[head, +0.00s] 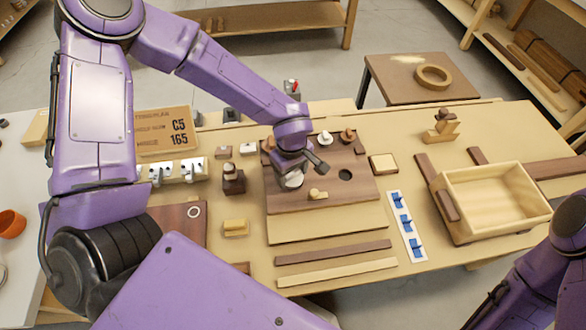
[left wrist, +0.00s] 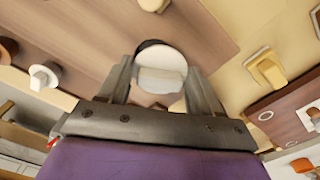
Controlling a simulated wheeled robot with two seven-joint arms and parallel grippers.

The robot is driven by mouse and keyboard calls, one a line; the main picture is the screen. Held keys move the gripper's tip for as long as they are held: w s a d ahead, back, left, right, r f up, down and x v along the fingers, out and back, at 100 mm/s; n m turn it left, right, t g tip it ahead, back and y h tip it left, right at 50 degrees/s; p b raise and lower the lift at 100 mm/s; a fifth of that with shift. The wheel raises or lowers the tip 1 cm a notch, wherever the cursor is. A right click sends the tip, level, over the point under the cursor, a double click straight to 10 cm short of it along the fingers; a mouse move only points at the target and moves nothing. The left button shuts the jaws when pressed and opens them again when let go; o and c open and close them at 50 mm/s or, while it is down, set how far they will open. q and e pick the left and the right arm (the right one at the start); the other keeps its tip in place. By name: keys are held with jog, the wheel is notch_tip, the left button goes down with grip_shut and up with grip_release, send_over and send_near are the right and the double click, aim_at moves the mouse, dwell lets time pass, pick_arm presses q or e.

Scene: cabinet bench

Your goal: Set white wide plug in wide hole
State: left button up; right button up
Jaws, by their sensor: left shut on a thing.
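The white wide plug (head: 291,181) is at the left part of the brown board (head: 310,203). My left gripper (head: 296,167) is shut on it from above. In the left wrist view the white round plug (left wrist: 160,68) sits between the two fingers. A dark crescent shows along its far edge; I cannot tell whether it is a hole or a shadow, nor whether the plug is seated. A dark round hole (head: 345,174) lies open in the board, right of the plug. My right gripper is outside the frames.
A tan knob (head: 317,194) stands on the board close to the gripper. A white knob (head: 325,138) and a brown knob (head: 348,135) stand at its back edge. A yellow block (head: 235,228) lies to the left, a wooden tray (head: 495,200) to the right.

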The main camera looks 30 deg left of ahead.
pick_arm(q)
jog(key=shift+w+f, duration=0.3)
jog(key=shift+w, duration=0.45)
jog(key=shift+w+p, duration=0.1)
jog(key=shift+p, duration=0.25)
jog(key=shift+r, duration=0.15)
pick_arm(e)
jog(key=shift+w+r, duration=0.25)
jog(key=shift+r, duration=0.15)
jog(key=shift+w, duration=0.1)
pick_arm(q)
jog(key=shift+s+p, duration=0.45)
jog(key=shift+p, duration=0.1)
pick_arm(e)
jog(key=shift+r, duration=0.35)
pick_arm(q)
jog(key=shift+f+b, duration=0.4)
jog(key=shift+f, duration=0.75)
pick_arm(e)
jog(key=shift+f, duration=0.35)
pick_arm(q)
jog(key=o, duration=1)
